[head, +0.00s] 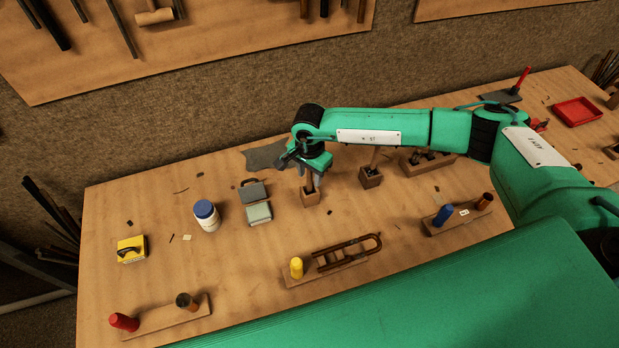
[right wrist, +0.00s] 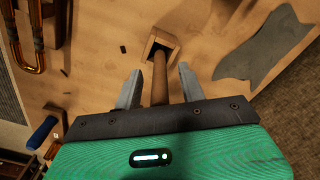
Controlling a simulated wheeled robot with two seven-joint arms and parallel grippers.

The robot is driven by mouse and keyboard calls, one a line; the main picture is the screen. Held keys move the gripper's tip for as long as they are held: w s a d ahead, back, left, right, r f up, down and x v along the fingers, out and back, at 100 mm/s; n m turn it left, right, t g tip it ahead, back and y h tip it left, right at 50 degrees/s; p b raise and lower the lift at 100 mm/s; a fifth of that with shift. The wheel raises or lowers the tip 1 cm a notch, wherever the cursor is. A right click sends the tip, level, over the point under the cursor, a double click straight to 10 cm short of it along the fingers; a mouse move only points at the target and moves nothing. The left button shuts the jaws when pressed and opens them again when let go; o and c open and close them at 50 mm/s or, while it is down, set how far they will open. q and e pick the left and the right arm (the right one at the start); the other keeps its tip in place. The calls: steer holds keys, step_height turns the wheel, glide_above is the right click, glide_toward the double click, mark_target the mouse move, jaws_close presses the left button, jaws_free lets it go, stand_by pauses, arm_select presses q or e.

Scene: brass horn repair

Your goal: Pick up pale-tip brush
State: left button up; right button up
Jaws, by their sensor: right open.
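My right gripper (head: 309,176) is at the small wooden block (head: 310,199) in the middle of the bench, pointing down. In the right wrist view the gripper (right wrist: 160,88) is open, with one finger on each side of a brown wooden handle (right wrist: 160,85). The handle stands in the square hole of the block (right wrist: 157,42). I see a gap between the handle and each finger. The lower end of the handle is hidden in the block, and I cannot tell a pale tip on it. My left gripper is not in view.
A similar block (head: 371,178) with an upright handle stands to the right. A rack with a yellow-handled tool (head: 297,267) is in front. A grey cloth (head: 264,156) lies behind.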

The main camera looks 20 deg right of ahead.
jaws_close()
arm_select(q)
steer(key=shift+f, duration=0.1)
